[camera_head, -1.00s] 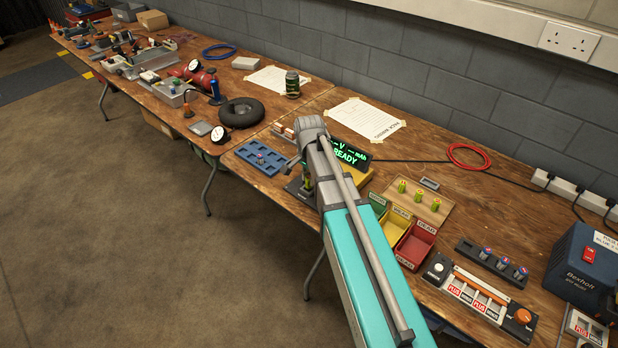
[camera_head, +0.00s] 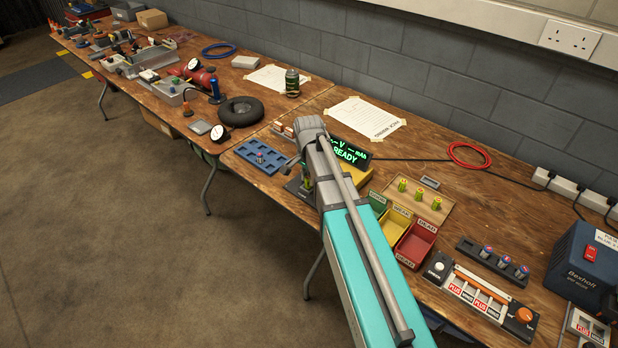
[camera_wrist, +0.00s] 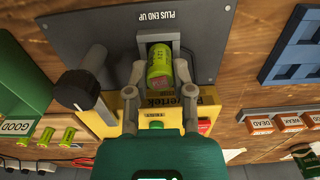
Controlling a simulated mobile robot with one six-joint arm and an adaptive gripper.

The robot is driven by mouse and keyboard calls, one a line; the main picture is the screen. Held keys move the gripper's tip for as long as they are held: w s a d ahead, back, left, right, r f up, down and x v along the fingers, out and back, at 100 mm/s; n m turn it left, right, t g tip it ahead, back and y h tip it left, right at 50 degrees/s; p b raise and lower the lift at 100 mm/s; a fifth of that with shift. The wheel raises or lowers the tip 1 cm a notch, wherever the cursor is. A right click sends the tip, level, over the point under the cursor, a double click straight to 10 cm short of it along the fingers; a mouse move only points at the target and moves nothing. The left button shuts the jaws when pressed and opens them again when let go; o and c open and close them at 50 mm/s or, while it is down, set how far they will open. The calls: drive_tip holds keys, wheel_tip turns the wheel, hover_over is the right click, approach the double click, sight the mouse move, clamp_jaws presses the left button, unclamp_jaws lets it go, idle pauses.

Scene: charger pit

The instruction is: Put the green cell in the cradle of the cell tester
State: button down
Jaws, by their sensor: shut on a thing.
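The green cell (camera_wrist: 159,68) is between the fingers of my gripper (camera_wrist: 159,50) in the wrist view, and the fingers are shut on it. The cell tester has a yellow body (camera_wrist: 106,108) with a green and a red button, and a dark grey plate (camera_wrist: 95,35) marked PLUS END UP. The cell is over this plate. The cradle is mostly hidden by the cell and fingers, so I cannot tell whether the cell is seated in it. In the head view the tester's display (camera_head: 348,153) reads READY, and my arm hides most of the gripper.
A dark lever with a round knob (camera_wrist: 76,90) stands beside the tester body. A blue tray (camera_head: 262,154) is at the tester's left. Green, yellow (camera_head: 394,224) and red (camera_head: 416,243) bins and a board with three yellow-green cells (camera_head: 419,194) are at its right.

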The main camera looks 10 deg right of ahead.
drive_tip(key=shift+f+b, duration=0.7)
drive_tip(key=shift+f, duration=0.05)
idle(1.1)
drive_tip(key=shift+c, duration=2)
unclamp_jaws()
drive_tip(key=shift+r, duration=0.15)
drive_tip(key=shift+r+p, duration=3.4)
drive_tip(key=shift+p, duration=0.15)
drive_tip(key=s+r+n+p, duration=0.2)
drive_tip(key=s+n, duration=0.3)
drive_tip(key=s, duration=0.3)
drive_tip(key=s+r+n+p, duration=0.3)
drive_tip(key=s+n, duration=0.3)
drive_tip(key=s, duration=0.2)
drive_tip(key=shift+r, duration=0.25)
